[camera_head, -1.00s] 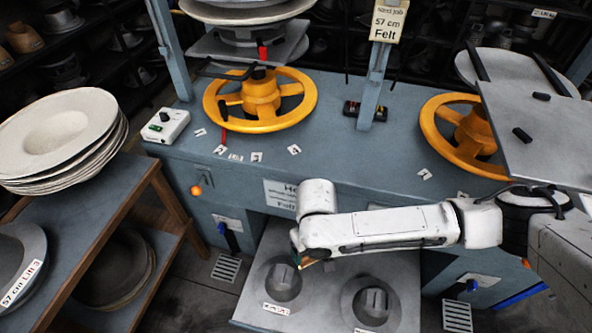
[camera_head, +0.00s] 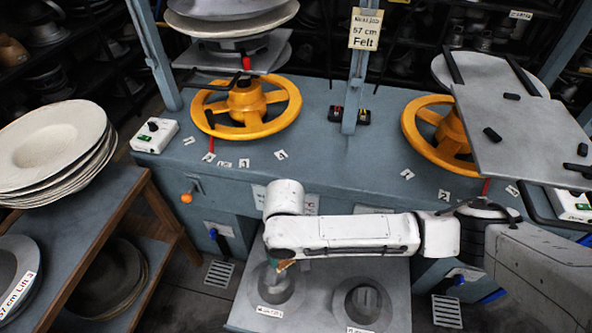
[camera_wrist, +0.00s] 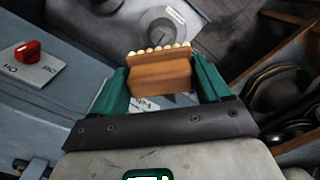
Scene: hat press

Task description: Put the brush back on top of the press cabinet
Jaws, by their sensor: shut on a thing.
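The brush has a wooden block and a row of pale bristle tufts; it shows in the wrist view (camera_wrist: 160,72). My gripper (camera_wrist: 160,85) has green fingers shut on the brush's sides. In the head view the white arm hides most of the gripper, and only a small bit of the brush (camera_head: 285,265) shows over the open drawer. The press cabinet (camera_head: 310,130) is blue-grey, and its top carries yellow handwheels (camera_head: 246,108) and several small white labels.
A pulled-out drawer (camera_head: 240,312) with metal hat blocks lies in front of the cabinet, under my arm. A control box (camera_head: 154,135) stands at the cabinet top's left end. Felt hats (camera_head: 50,150) are stacked on a table at left.

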